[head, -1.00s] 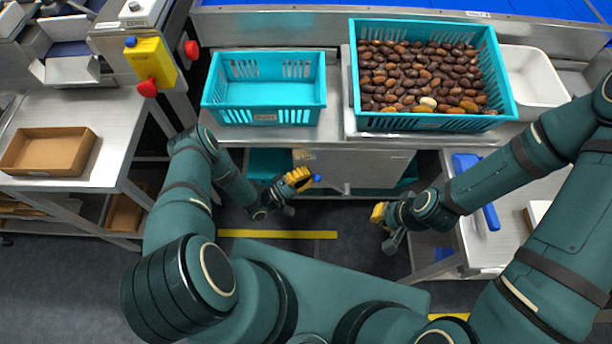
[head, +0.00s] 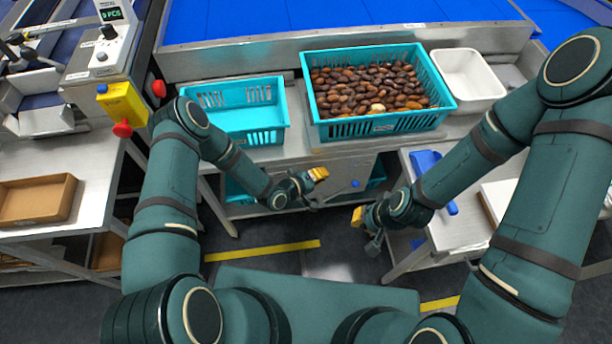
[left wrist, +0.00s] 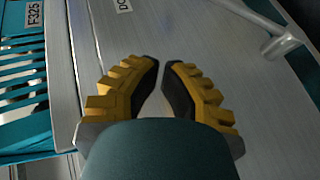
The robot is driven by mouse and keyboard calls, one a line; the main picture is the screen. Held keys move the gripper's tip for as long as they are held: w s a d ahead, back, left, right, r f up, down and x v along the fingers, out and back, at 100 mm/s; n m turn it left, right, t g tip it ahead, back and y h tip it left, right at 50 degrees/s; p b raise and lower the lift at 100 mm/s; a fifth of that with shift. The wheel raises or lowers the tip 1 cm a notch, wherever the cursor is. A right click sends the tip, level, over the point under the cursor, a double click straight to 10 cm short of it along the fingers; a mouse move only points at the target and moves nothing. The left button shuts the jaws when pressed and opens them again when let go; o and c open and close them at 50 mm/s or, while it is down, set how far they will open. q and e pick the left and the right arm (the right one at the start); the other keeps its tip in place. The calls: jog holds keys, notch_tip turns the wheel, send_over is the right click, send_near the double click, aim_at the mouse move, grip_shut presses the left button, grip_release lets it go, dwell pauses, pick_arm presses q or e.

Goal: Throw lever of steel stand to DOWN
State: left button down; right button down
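The steel stand (head: 340,166) is the brushed metal cabinet front below the crates. Its lever has a blue knob (head: 355,184) on a thin rod. In the left wrist view the lever's grey hub and rod (left wrist: 280,45) show at the upper right, apart from my fingers; the knob is not seen there. A partly cut label starting "DO" (left wrist: 124,5) is on the plate. My left gripper (head: 319,174) is left of the knob, before the stand. Its yellow fingers (left wrist: 163,68) are empty, tips nearly together. My right gripper (head: 361,228) hangs lower, right of it; its opening is unclear.
An empty teal crate (head: 232,128) and a teal crate of dates (head: 384,127) stand above on the bench, beside a white bin (head: 467,75). A side table with a blue item (head: 428,162) is at right. A cardboard tray (head: 36,218) sits on the left table.

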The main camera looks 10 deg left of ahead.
pick_arm(q)
jog(key=d+y, duration=0.1)
jog(key=d, duration=0.1)
jog(key=w+d+g+y, duration=0.1)
jog(key=d+m, duration=0.1)
jog(key=d, duration=0.1)
jog(key=shift+w+d+f+g+y+p, duration=0.2)
jog(key=shift+w+d+g+y+p, duration=0.1)
jog(key=shift+y+p, duration=0.1)
jog(key=d, duration=0.1)
jog(key=d+f+y, duration=0.1)
jog(key=w+d+y+b, duration=0.1)
jog(key=shift+d+f+m+g, duration=0.25)
jog(key=shift+f+m+g, duration=0.15)
jog(key=shift+w+d+f+b, duration=0.3)
jog(key=shift+d+f+b, duration=0.3)
jog(key=shift+d, duration=0.3)
pick_arm(e)
jog(key=shift+s+f, duration=0.15)
jog(key=shift+f, duration=0.35)
